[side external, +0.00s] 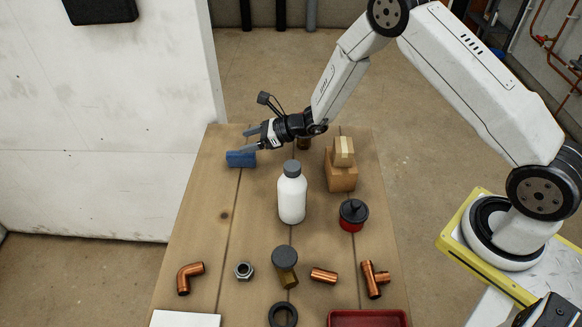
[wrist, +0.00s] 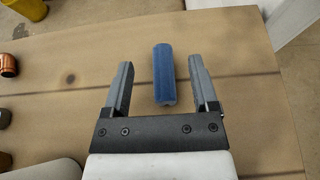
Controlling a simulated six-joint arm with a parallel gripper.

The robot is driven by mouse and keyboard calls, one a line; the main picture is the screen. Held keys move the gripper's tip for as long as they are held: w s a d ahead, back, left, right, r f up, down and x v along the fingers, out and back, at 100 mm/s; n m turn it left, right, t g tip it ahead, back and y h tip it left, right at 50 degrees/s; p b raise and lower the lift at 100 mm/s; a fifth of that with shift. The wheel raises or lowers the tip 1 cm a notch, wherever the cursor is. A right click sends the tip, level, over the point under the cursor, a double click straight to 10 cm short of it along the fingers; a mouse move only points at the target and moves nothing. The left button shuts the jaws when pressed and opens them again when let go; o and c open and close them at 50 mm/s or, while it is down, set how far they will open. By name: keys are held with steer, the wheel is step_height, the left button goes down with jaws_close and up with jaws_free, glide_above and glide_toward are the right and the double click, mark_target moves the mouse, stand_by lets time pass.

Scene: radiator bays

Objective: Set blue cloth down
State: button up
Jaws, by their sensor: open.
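The blue cloth (side external: 241,159) is a folded or rolled block lying on the wooden table near its far left corner. In the wrist view the cloth (wrist: 164,74) lies lengthwise between and slightly beyond the two fingers, with gaps on both sides. My gripper (side external: 252,141) is open and empty, just at the cloth in the side view. In the wrist view my gripper (wrist: 158,78) shows both grey fingers spread apart. I cannot tell the exact height of the fingertips above the table.
A white bottle (side external: 292,196) stands right of the cloth. Cardboard boxes (side external: 341,176) and a red-and-black container (side external: 353,214) stand farther right. Copper fittings (side external: 189,277), a nut (side external: 244,271) and a red tray (side external: 368,319) are nearer the front. A white wall (side external: 110,120) stands left of the table.

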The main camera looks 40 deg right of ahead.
steer(key=shift+r, duration=1.65)
